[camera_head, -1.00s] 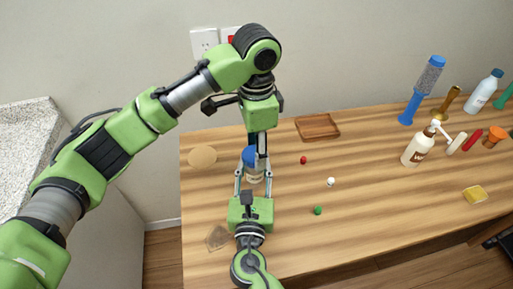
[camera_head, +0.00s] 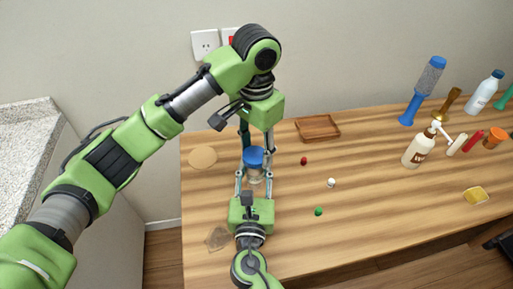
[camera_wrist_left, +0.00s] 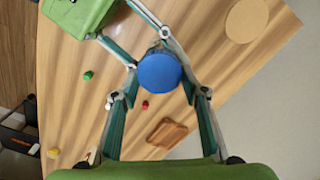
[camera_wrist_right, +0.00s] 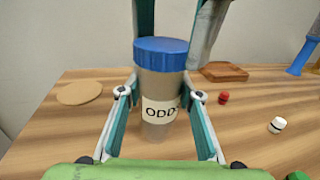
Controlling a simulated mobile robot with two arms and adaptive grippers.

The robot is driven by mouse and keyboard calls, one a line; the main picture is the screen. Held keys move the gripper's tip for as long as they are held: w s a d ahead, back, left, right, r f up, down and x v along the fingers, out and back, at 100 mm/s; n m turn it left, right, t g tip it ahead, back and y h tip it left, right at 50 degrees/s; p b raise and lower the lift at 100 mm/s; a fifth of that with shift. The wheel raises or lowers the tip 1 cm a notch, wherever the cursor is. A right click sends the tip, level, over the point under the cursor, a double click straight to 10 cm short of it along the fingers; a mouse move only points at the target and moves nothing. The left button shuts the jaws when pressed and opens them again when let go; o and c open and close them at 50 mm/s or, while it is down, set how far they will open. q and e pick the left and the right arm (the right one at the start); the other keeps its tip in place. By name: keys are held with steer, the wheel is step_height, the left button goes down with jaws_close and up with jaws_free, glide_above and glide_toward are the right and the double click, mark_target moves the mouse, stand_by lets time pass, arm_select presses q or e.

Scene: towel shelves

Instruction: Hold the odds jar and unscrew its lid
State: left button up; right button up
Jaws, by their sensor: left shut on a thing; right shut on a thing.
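The odds jar (camera_wrist_right: 158,112), with a label partly reading "ODD", stands upright on the table. Its blue lid (camera_head: 254,157) sits on top, and it is seen from above in the left wrist view (camera_wrist_left: 159,72). My left gripper (camera_head: 256,149) comes from above with its two fingers on either side of the lid, shut on it. My right gripper (camera_head: 254,181) comes in low from the front, shut on the jar's body below the lid. In the right wrist view the left fingers reach down behind the lid. The lid hides the jar's body in the left wrist view.
Red (camera_head: 304,161), white (camera_head: 331,182) and green (camera_head: 318,211) small pieces lie right of the jar. A wooden tray (camera_head: 318,138) is at the back, a round mat (camera_head: 202,158) at left. A pump bottle (camera_head: 418,150) and other items stand far right.

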arm_select(q)
steer(key=shift+n, duration=1.5)
steer(key=n, duration=0.3)
steer(key=shift+a, duration=0.15)
steer(key=shift+f+n, duration=0.1)
steer(key=shift+n, duration=1.4)
